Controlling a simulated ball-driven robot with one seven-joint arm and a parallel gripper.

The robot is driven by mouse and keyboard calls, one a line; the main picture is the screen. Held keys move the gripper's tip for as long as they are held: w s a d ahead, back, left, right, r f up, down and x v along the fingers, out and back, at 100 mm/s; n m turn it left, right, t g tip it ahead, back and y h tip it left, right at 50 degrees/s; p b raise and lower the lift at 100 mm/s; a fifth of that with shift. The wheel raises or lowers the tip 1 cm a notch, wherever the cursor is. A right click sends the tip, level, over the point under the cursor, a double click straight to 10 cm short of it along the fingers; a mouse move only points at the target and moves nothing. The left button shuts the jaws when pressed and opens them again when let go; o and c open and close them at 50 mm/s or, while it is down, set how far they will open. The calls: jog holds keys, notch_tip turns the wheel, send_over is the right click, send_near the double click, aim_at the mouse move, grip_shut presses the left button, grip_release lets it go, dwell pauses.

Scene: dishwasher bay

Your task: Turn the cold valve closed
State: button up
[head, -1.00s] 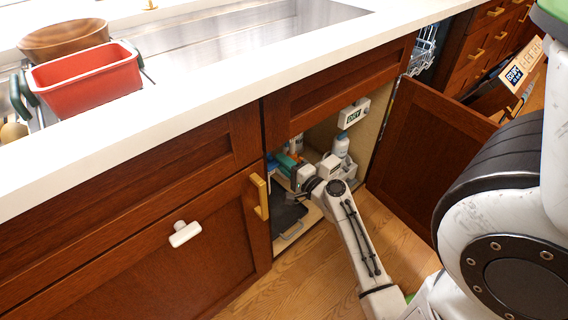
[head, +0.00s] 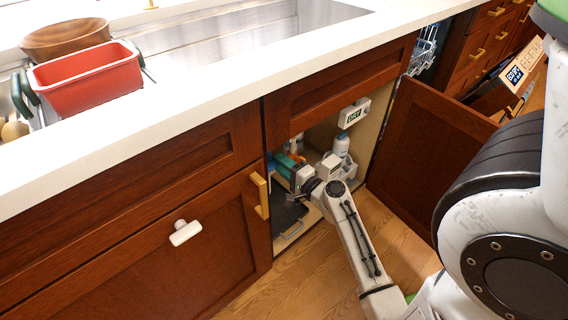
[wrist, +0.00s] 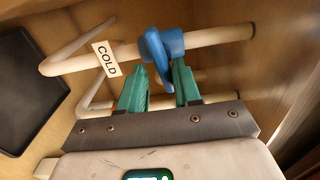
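The cold valve has a blue handle (wrist: 162,55) on a cream pipe (wrist: 215,38) in the wrist view. A white COLD tag (wrist: 107,59) hangs on the pipe left of it. My gripper (wrist: 163,66) has two teal fingers standing apart, one on each side of the handle's lower part. A gap shows between them; I cannot tell whether either finger touches the handle. In the head view my gripper (head: 281,160) reaches into the open cabinet under the sink, and the valve is hidden there.
The open cabinet door (head: 432,150) stands right of my arm. A dark panel (wrist: 28,90) is at the wrist view's left.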

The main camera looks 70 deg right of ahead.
jog(key=shift+o, duration=0.8)
jog(key=shift+d+r, duration=0.1)
jog(key=shift+s, duration=0.1)
jog(key=v, duration=1)
jog(key=shift+s+a, duration=0.25)
jog(key=shift+s, duration=0.05)
